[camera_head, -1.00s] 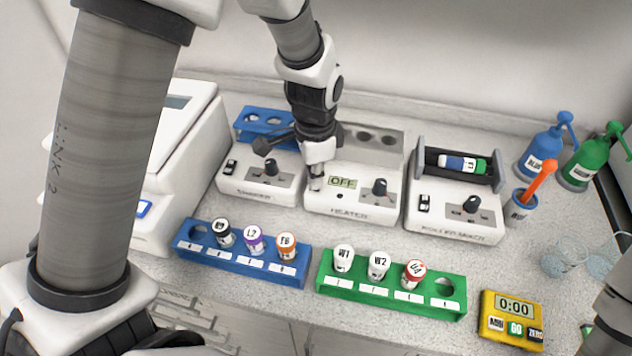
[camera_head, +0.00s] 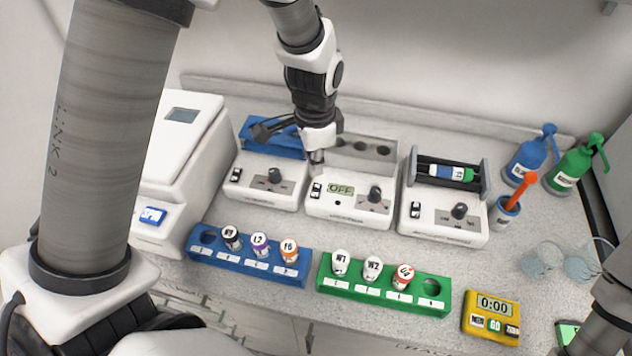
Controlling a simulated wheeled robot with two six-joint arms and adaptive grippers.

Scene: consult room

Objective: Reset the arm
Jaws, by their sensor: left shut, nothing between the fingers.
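My left gripper (camera_head: 317,160) is shut and empty. Its tip points down beside the switch at the left end of the heater (camera_head: 346,208), whose display reads OFF. I cannot tell whether the tip touches the heater. My left arm comes in from the left and arches over the bench. Part of my right arm shows at the lower right edge, and its gripper is out of view.
A blue rack (camera_head: 205,253) and a green rack (camera_head: 325,276) hold capped vials in front. A roller mixer (camera_head: 440,228) with a vial, a yellow timer (camera_head: 493,303), two bottles (camera_head: 532,158) and glasses (camera_head: 545,259) stand to the right. A white machine (camera_head: 173,150) is at left.

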